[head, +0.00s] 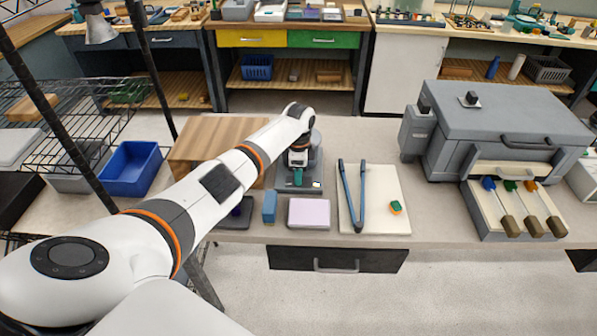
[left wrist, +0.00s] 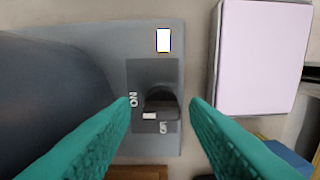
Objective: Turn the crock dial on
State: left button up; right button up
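The crock (head: 316,146) stands on a grey base on the counter, partly hidden behind my left wrist in the head view. In the left wrist view its dark rounded body (left wrist: 50,95) fills the left side. The black dial (left wrist: 162,102) sits on a dark panel, with "ON" printed at its left and a partly covered label below it. A small white mark shows at the knob's lower left. My left gripper (left wrist: 161,103) is open, its teal fingers on either side of the dial, with visible gaps. It points down over the base in the head view (head: 298,177). My right gripper is out of view.
A white board (head: 384,205) with blue tongs (head: 352,195) lies to the right. A wooden box (head: 215,140) stands left, and a grey grill (head: 500,125) far right.

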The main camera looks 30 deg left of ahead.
pick_arm(q)
jog(key=shift+o, duration=0.2)
notch_tip(320, 180, up, 12)
jog(key=b, duration=0.2)
dwell(0.3)
dwell(0.4)
